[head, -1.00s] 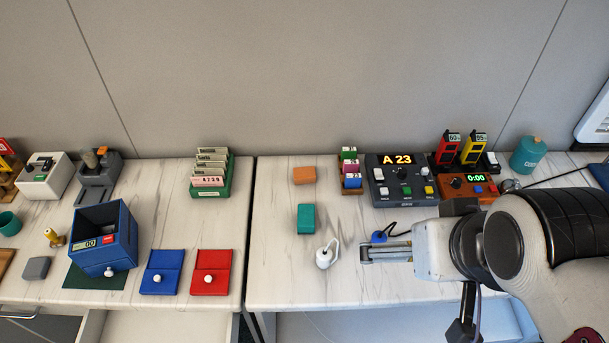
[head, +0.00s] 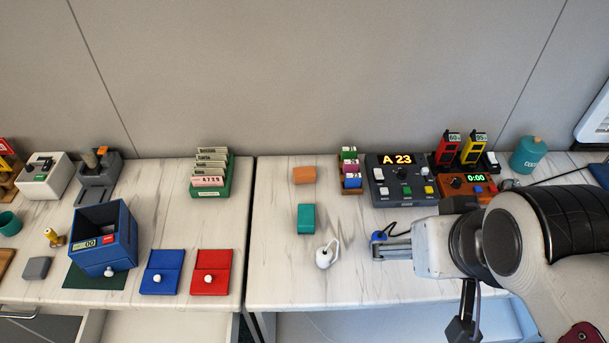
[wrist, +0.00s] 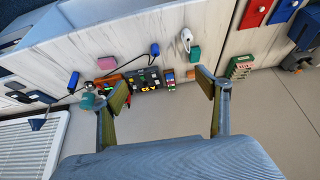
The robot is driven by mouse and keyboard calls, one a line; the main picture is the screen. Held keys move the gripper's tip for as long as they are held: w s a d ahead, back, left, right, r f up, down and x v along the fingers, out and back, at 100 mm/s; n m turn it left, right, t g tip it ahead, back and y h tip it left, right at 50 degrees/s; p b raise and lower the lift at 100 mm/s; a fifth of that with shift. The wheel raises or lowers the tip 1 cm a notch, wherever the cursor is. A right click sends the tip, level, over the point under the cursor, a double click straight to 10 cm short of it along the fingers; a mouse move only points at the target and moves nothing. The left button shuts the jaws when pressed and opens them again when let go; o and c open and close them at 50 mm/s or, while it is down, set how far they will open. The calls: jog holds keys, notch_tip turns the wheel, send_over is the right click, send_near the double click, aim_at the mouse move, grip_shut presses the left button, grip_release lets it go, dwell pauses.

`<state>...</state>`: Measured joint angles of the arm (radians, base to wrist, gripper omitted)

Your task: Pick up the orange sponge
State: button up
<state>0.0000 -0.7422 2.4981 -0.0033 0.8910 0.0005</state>
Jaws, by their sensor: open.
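The orange sponge (head: 304,174) is a small block lying on the white marbled table, near its left back part in the head view. A teal block (head: 306,218) lies just in front of it, apart from it. In the wrist view the sponge (wrist: 191,74) shows small between my fingers, close to the teal block (wrist: 195,55). My gripper (head: 376,247) is to the right of and in front of the sponge, well apart from it. In the wrist view its two fingers (wrist: 165,108) are spread wide with nothing between them.
A white hook-like item (head: 325,256) stands left of my gripper. A blue item with a cable (head: 379,237) lies right by the fingertips. A card rack (head: 351,180) and a grey control box (head: 400,180) stand right of the sponge. The table left of the sponge is clear.

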jog(key=w+f+n+t, duration=0.2)
jog(key=w+f, duration=0.2)
jog(key=w, duration=1.1)
jog(key=w+f+n+t, duration=0.1)
jog(key=w+f+t, duration=0.15)
jog(key=w, duration=1.15)
jog(key=w+a+f+n+y, duration=0.25)
jog(key=w+a+f, duration=0.25)
jog(key=w+f, duration=0.55)
jog(key=n+y, duration=0.1)
jog(key=y, duration=0.3)
send_near(303, 173)
jog(key=shift+w+a+f, duration=0.15)
jog(key=shift+w+f, duration=0.05)
jog(key=shift+w, duration=0.25)
jog(key=shift+w+a+f, duration=0.15)
jog(key=shift+w+f, duration=0.05)
jog(key=shift+w, duration=0.3)
jog(key=shift+a+f, duration=0.25)
jog(key=shift+f, duration=0.05)
jog(key=shift+x, duration=1.25)
